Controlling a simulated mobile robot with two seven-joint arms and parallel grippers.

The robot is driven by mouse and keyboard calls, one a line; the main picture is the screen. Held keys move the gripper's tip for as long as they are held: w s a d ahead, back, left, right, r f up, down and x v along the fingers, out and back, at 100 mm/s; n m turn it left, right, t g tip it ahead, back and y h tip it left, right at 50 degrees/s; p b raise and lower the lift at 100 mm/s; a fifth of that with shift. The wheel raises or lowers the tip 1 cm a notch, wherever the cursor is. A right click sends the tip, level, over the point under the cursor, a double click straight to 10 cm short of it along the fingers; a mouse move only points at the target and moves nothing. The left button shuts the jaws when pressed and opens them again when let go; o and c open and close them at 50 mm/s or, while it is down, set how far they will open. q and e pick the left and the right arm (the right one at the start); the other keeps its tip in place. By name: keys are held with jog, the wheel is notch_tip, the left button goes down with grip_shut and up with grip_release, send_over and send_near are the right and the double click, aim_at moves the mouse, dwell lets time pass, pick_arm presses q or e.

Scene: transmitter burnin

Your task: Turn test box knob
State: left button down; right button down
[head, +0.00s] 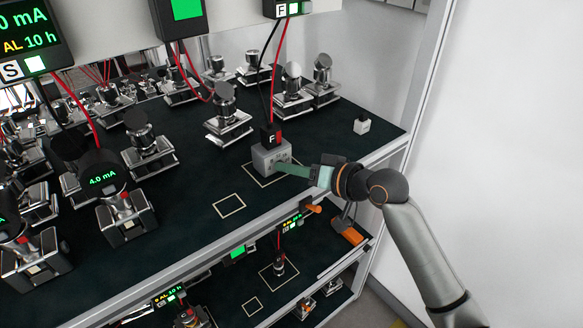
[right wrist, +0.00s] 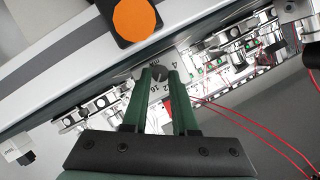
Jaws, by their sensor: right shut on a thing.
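The test box (head: 268,157) is a small grey box on the dark upper shelf, inside a pale outlined square, with a black plug marked F (head: 271,135) on top. My right gripper (head: 281,166) reaches it from the right, its green fingers at the box's face. In the right wrist view, the fingers (right wrist: 159,78) are shut on the round grey knob (right wrist: 159,73). Printed numbers show around the knob on the box face. The fingers hide part of the knob and the dial. My left gripper is not in view.
Several metal devices with black cylinders (head: 148,140) stand on the shelf to the left and behind. Red and black wires (head: 279,70) hang from meters above. An empty outlined square (head: 229,206) lies at the front. A small white block (head: 362,125) sits at the right. A lower shelf is below.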

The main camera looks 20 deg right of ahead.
dwell(0.5)
jog(key=c, duration=0.7)
grip_release()
